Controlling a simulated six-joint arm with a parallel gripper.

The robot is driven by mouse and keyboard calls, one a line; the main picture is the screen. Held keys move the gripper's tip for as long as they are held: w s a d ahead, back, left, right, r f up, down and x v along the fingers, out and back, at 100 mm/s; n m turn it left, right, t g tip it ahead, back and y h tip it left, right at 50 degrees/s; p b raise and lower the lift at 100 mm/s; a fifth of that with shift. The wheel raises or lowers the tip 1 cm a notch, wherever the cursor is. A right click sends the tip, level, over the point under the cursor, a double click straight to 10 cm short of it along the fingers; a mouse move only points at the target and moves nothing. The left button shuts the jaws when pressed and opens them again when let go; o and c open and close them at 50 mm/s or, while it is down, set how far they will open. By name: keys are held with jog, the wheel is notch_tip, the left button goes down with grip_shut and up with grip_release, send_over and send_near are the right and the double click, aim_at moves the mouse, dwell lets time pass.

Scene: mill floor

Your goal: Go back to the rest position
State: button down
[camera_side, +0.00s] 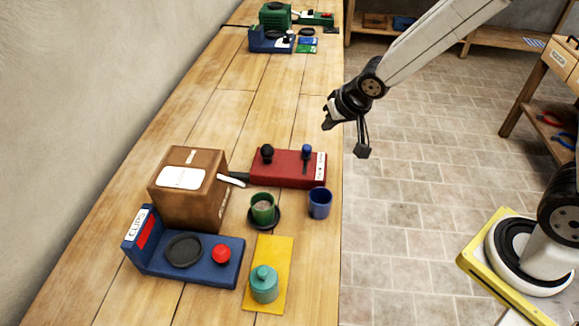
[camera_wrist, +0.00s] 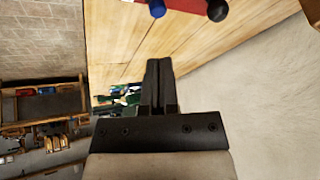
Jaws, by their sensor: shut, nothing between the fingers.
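My gripper (camera_side: 328,114) hangs in the air near the right edge of the long wooden bench (camera_side: 222,105), beyond the red box with two levers. In the wrist view my gripper (camera_wrist: 159,64) has its two dark fingers together, with nothing between them. The fingers point over the bare bench top. My arm reaches in from the upper right of the side view, and nothing touches the gripper.
Green machinery (camera_side: 275,15) stands far back. The mid-bench is clear.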

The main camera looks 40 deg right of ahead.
jog(key=s+d+n+g, duration=0.2)
jog(key=s+d+g, duration=0.1)
jog(key=s, duration=1.1)
jog(key=shift+s+d+f+n+g, duration=0.3)
jog(key=shift+s+d+n, duration=0.1)
jog(key=shift+d, duration=0.2)
